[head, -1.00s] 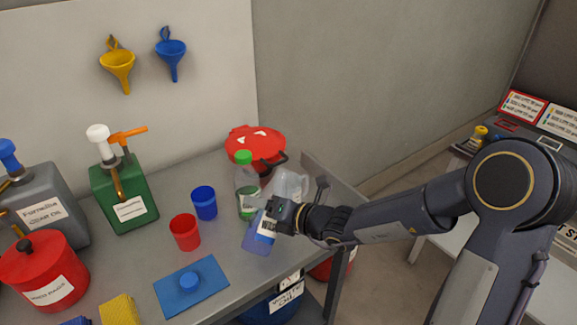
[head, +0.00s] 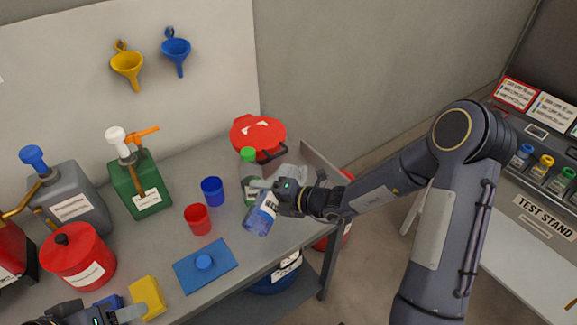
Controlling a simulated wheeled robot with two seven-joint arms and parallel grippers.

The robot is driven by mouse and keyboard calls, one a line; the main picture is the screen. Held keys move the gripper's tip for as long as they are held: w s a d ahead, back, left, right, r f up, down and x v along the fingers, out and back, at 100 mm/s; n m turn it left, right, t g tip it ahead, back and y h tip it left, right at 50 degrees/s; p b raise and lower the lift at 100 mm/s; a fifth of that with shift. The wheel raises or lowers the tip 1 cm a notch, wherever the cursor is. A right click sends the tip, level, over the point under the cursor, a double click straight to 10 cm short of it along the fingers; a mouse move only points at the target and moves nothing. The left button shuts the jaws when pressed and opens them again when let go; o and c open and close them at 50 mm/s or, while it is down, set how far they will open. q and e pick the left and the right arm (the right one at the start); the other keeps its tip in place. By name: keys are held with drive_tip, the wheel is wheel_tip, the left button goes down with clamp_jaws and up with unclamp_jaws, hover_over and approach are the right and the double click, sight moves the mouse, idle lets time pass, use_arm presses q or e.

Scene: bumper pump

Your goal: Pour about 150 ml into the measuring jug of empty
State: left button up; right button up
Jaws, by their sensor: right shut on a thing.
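My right gripper (head: 272,190) is shut on a translucent blue bottle (head: 258,222) with a white label, at the right part of the bench. The bottle looks tilted, its lower end toward the lower left; its upper part is hidden by the gripper. A clear vessel, likely the measuring jug (head: 293,173), stands just behind the gripper and is mostly hidden. I cannot tell whether the bottle touches it, nor see any liquid level in the jug. My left gripper (head: 125,314) is at the bottom left edge, partly cut off; its jaw opening is unclear.
A green-capped bottle (head: 249,178) stands close behind my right gripper. Red (head: 198,220) and blue (head: 212,191) cups stand left of it.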

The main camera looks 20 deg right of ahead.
drive_tip(key=shift+r+m+g+p, duration=0.3)
drive_tip(key=shift+r+m+p, duration=0.4)
drive_tip(key=shift+p, duration=1.25)
drive_tip(key=shift+s+a+r+p, duration=0.15)
drive_tip(key=shift+s+p, duration=0.15)
drive_tip(key=shift+p, duration=0.2)
drive_tip(key=shift+r+m+y+p, duration=0.4)
drive_tip(key=shift+r+p, duration=0.1)
drive_tip(key=shift+p, duration=0.85)
idle(0.6)
